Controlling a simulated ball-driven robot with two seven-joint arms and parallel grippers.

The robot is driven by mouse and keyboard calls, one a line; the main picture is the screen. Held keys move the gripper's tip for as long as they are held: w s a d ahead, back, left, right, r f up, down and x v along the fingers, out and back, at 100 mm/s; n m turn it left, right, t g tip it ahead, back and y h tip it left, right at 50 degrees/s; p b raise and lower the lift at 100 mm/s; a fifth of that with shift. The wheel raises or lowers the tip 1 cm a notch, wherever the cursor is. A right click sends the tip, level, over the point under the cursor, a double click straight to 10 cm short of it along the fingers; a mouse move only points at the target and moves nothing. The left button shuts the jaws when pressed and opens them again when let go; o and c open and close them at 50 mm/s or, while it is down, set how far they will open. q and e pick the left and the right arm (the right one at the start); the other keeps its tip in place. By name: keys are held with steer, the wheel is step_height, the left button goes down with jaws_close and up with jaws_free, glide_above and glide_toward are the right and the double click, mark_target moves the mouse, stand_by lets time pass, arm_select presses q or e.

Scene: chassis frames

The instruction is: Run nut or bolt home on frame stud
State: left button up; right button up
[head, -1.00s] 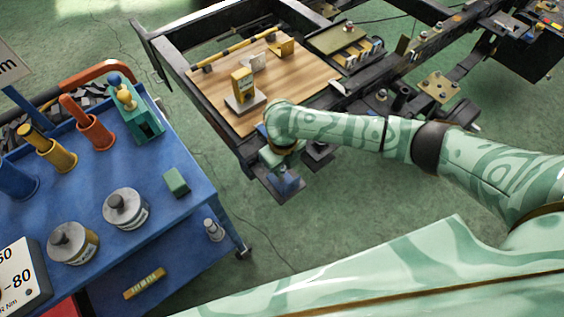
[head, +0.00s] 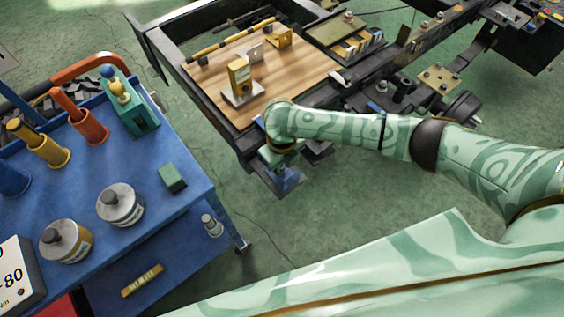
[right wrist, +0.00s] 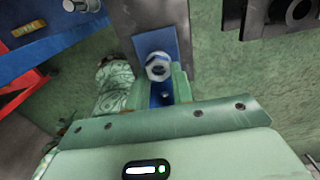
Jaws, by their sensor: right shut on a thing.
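My right gripper (head: 284,172) is at the near corner of the dark chassis frame (head: 224,140), beside the wooden board. In the right wrist view its green fingers (right wrist: 160,88) are shut on a pale metal hex nut (right wrist: 158,67). A blue plate (right wrist: 150,41) on a grey frame part shows just behind the nut. The nut's centre looks dark bluish; I cannot tell whether a stud passes through it or how far it is seated. In the head view the hand and wrist hide the nut. My left gripper is in neither current view.
A wooden board (head: 295,80) on the frame carries a yellow block device (head: 239,75). A blue cart (head: 150,213) at left holds two grey-lidded jars (head: 120,204), a green block (head: 172,178) and upright tool holders. Green floor lies open between cart and frame.

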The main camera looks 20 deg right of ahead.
steer(key=shift+p, duration=0.35)
stand_by(0.7)
steer(key=shift+f+b, duration=0.4)
steer(key=shift+f, duration=0.7)
stand_by(1.9)
steer(key=shift+o, duration=0.7)
steer(key=shift+c, duration=1.3)
steer(key=shift+r+m+p, duration=0.25)
steer(key=shift+m+p, duration=0.45)
steer(key=shift+a+m+p, duration=0.1)
steer(key=shift+m+p, duration=0.6)
steer(key=shift+m, duration=0.4)
steer(key=shift+m+p, duration=0.45)
steer(key=shift+m, duration=0.45)
steer(key=shift+f+m, duration=0.2)
steer(key=shift+m, duration=0.1)
